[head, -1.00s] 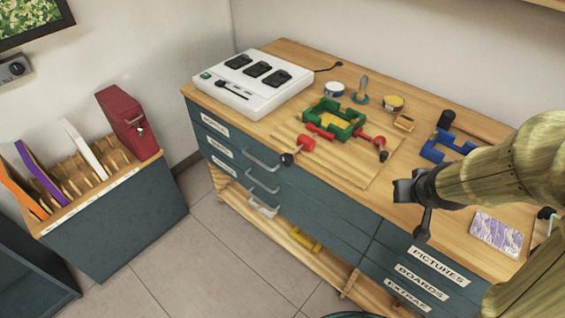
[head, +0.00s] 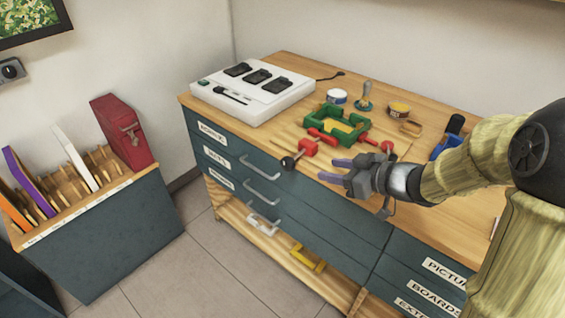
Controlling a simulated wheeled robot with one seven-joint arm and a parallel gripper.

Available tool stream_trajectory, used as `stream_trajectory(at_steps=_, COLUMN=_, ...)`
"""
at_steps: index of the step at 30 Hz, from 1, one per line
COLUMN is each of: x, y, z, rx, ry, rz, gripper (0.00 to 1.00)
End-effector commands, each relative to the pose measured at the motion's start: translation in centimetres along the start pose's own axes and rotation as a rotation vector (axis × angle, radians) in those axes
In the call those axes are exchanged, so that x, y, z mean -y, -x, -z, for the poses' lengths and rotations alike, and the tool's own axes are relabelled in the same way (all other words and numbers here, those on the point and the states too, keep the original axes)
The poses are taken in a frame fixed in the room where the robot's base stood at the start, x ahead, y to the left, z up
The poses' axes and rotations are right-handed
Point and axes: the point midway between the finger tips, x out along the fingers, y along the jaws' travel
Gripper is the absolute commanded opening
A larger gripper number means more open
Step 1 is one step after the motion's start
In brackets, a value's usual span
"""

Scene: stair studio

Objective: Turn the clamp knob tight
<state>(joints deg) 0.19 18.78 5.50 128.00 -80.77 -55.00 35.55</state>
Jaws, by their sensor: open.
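A green corner frame (head: 323,115) lies on a wooden board on the bench, around a yellow piece. A red clamp (head: 310,148) sits at its near left side, with a black knob (head: 288,163) sticking out over the bench's front edge. My gripper (head: 332,170) is open and empty, fingers pointing left. In the picture it is a short way right of the black knob, apart from it, near the bench's front edge.
A white charger box (head: 255,100) stands at the bench's back left. Tins (head: 337,96), a handled stamp-like tool (head: 365,98) and a blue piece (head: 444,146) lie behind and right. A slotted rack (head: 60,205) stands left across open floor.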

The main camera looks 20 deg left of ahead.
Motion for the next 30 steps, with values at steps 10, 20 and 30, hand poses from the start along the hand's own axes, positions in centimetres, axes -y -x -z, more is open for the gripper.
stream_trajectory(at_steps=10, x=0.1, y=-3.0, z=-0.2, rx=0.0, ry=0.0, rz=0.002, gripper=0.44)
stream_trajectory(at_steps=20, x=0.1, y=-8.9, z=-0.2, rx=0.001, ry=0.001, rz=0.002, gripper=0.44)
stream_trajectory(at_steps=30, x=0.1, y=-14.8, z=-0.2, rx=0.001, ry=0.0, rz=0.001, gripper=0.44)
